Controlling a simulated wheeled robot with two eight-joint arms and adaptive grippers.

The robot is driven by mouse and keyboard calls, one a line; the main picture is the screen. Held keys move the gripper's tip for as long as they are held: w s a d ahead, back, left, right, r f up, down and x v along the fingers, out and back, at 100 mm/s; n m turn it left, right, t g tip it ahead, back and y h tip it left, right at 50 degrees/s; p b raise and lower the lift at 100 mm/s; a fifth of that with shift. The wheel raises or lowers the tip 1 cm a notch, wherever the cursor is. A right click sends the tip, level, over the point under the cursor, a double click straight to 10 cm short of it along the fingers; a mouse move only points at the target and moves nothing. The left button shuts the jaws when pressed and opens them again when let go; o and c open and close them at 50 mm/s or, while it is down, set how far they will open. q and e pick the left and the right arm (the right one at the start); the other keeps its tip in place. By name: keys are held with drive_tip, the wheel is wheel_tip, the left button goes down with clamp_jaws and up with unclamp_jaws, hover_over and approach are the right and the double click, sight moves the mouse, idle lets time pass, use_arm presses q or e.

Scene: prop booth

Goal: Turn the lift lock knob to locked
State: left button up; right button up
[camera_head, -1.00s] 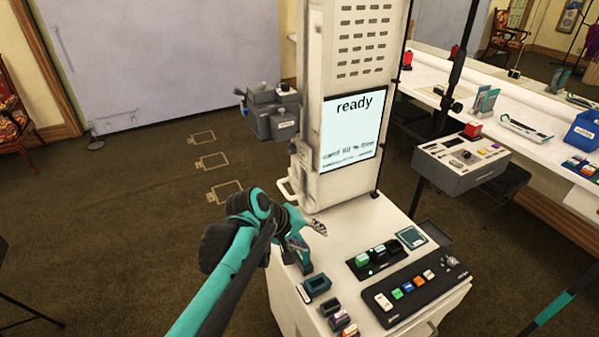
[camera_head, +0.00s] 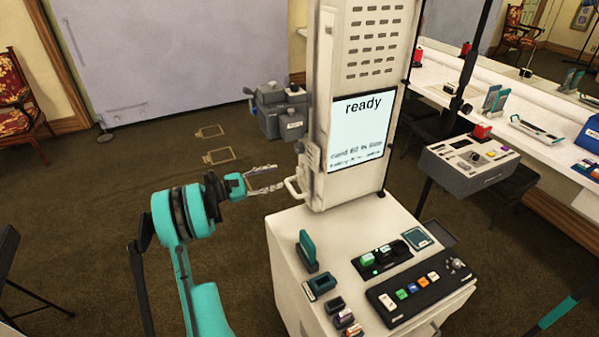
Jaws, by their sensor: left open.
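My left gripper (camera_head: 266,179) is open and empty, with its thin fingers pointing right toward the handle (camera_head: 293,189) on the side of the white column (camera_head: 325,100); I cannot tell whether they touch. A grey box unit (camera_head: 281,112) with small fittings on top is mounted on the column's left side, above the gripper. A round knob (camera_head: 457,263) sits at the right end of the black button panel (camera_head: 405,305) on the cabinet. No label that I can read marks a lift lock knob, so I cannot tell which part it is. My right gripper is out of view.
The white cabinet (camera_head: 290,235) carries a teal upright block (camera_head: 307,249) and several small modules. The column's screen (camera_head: 360,130) reads "ready". A grey control box (camera_head: 466,165) stands at the right, before a long white counter. Open carpet lies left of the column.

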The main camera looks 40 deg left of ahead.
sight(300, 170)
use_arm(q)
drive_tip(key=b+x, duration=0.2)
drive_tip(key=x, duration=0.5)
drive_tip(key=shift+w+d, duration=0.2)
drive_tip(key=shift+w, duration=0.1)
clamp_jaws()
